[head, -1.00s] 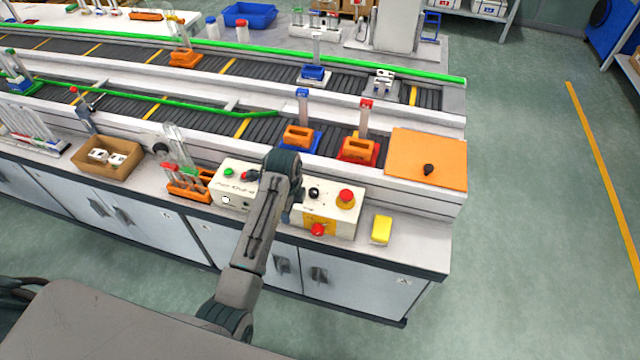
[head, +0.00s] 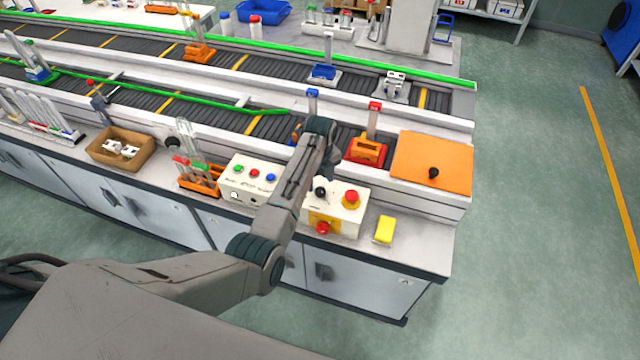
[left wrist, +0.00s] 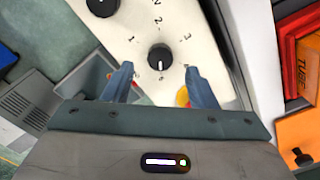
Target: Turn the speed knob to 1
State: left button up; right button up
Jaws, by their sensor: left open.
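The black knob (left wrist: 160,57) with figures 1, 2 and 3 around it sits on a pale panel in the left wrist view. Its white mark points down in the picture, away from the 2 and towards a small figure that is hard to read. In the head view a black knob (head: 320,192) shows on the white control box (head: 343,212), left of the red stop button (head: 351,199). My left gripper (left wrist: 158,71) is open, one fingertip on each side of the knob in the picture, apart from it. In the head view its fingers are mostly hidden.
A second black knob (left wrist: 102,4) is at the wrist view's top edge. A red button (head: 322,228) is on the box's front. A button box (head: 240,193) stands to the left. A yellow block (head: 384,230) lies to the right. The conveyor runs behind.

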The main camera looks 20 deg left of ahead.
aim_at(320, 190)
pick_arm(q)
notch_tip(320, 190, down, 3)
jog(key=shift+f, duration=0.4)
jog(key=c, duration=1)
jog(key=shift+o, duration=0.2)
pick_arm(e)
jog(key=shift+a+r, duration=0.25)
jog(key=shift+r, duration=0.2)
jog(key=shift+w+d, duration=0.1)
